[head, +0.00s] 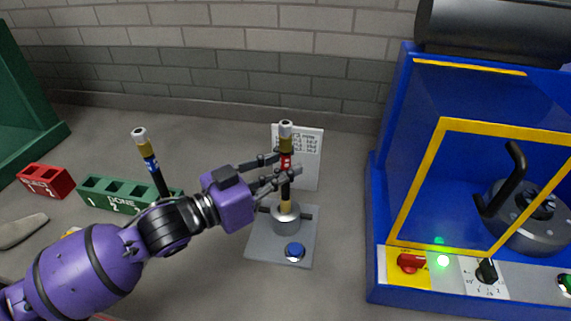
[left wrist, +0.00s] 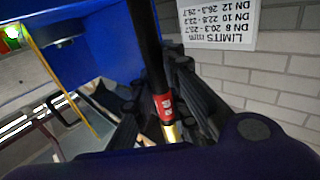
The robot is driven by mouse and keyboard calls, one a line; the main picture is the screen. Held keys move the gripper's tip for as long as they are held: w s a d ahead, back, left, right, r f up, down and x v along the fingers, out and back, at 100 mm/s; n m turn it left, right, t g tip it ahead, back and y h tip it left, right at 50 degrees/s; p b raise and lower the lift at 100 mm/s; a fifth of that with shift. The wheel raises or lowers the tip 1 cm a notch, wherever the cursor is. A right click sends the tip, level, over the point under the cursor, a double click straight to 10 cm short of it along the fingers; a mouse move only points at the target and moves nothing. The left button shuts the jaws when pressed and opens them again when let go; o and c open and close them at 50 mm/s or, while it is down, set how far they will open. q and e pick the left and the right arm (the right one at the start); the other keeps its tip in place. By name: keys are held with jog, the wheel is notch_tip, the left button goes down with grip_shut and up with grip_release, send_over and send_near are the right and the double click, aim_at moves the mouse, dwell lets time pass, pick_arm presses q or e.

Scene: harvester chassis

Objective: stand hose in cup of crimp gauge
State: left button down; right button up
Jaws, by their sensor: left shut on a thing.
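My left gripper (head: 283,177) is shut on a black hose (head: 285,190) with a red band and a metal fitting at its top end. The hose stands upright above the crimp gauge (head: 260,240). Its lower brass end meets the mouth of the gauge's grey metal cup (head: 285,222); how deep it sits inside is hidden. The gauge has a grey base plate and a blue button (head: 295,252). In the left wrist view the fingers lie on both sides of the hose (left wrist: 155,60), near its red band. My right gripper is not in view.
A green DONE rack (head: 110,196) holds another upright hose (head: 152,165) with a blue band. A red REJECT bin (head: 46,181) lies far left. A limits sheet (head: 310,150) stands behind the gauge. A blue machine (head: 390,170) with a yellow-framed guard fills the right side.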

aim_at(284, 198)
pick_arm(q)
jog(key=shift+f+b, duration=0.35)
jog(key=shift+f, duration=1.45)
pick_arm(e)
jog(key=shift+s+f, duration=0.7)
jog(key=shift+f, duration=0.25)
pick_arm(q)
jog(key=c, duration=1.7)
grip_release()
jog(key=shift+o, duration=0.2)
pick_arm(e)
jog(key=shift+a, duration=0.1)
pick_arm(q)
jog(key=shift+f, duration=0.1)
jog(key=shift+a, duration=0.1)
